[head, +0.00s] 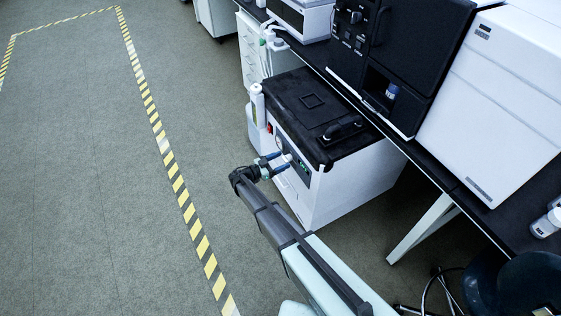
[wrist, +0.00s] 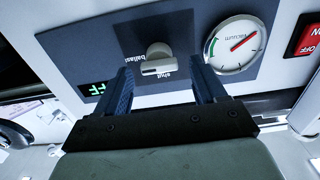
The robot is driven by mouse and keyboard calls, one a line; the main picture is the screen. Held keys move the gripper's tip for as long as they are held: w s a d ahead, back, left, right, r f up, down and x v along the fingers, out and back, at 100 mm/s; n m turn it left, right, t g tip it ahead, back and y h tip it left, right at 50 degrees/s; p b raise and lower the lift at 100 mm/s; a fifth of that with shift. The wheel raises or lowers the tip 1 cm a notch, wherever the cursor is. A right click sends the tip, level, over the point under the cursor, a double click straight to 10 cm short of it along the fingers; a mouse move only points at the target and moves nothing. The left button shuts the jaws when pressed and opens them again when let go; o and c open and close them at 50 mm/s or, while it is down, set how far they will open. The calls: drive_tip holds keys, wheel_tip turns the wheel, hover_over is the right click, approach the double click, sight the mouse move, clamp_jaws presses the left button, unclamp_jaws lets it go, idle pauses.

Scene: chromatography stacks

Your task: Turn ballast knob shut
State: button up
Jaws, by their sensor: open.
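The ballast knob (wrist: 158,60) is a pale round knob with a bar-shaped grip on a dark grey panel (wrist: 95,55). In the wrist view its bar lies nearly level across the picture. Small labels reading "ballast" and "shut" are beside it. My gripper (wrist: 162,74) is open, with one blue finger on each side of the knob and gaps between fingers and bar. In the head view my gripper (head: 280,163) is at the front panel of the white, black-topped pump unit (head: 345,182). The knob is too small to make out clearly there.
Right of the knob in the wrist view are a round vacuum gauge (wrist: 237,45) with a red needle and a red switch (wrist: 309,35). A green display (wrist: 96,89) is at left. A black bench (head: 440,165) stands behind the unit. The floor at left is clear.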

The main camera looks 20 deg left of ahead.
drive_tip(key=shift+w+d, duration=0.15)
drive_tip(key=shift+d, duration=0.05)
drive_tip(key=shift+c, duration=0.4)
drive_tip(key=c, duration=1)
drive_tip(key=shift+n, duration=0.4)
drive_tip(key=shift+w+a+f+n, duration=0.1)
drive_tip(key=shift+n, duration=4.15)
drive_tip(key=shift+w+a+f+n, duration=0.1)
drive_tip(key=shift+n, duration=4.15)
